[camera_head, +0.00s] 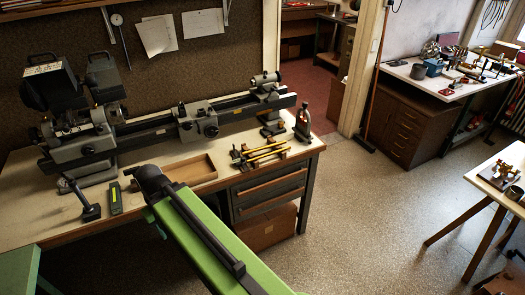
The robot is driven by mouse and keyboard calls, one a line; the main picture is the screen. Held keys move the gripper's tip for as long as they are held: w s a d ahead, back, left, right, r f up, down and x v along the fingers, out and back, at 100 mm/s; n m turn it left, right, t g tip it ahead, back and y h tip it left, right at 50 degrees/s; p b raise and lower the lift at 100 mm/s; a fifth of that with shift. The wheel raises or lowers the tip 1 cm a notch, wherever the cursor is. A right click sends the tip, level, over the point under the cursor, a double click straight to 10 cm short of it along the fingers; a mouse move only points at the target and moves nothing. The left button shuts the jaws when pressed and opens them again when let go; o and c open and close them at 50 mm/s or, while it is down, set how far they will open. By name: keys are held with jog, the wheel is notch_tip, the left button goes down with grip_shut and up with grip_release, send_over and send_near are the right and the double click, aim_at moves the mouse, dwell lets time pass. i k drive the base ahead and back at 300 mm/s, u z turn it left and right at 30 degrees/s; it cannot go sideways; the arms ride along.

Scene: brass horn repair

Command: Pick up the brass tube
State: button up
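Brass tubes (266,154) lie side by side on a small dark stand near the front right of the workbench (40,212). They look thin and roughly parallel, and I cannot tell them apart well at this size. My green arm reaches from the bottom of the view up over the bench's front edge, left of the tubes. It ends in a dark joint in front of the shallow tray. No gripper fingers show; they are hidden or out of sight. Nothing of my arm touches the tubes.
A lathe (205,120) runs along the back of the bench. A green-black box (116,198) lies left. Open floor (370,210) extends right.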

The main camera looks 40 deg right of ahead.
aim_at(281, 143)
jog(key=i, duration=1)
jog(key=u, duration=0.05)
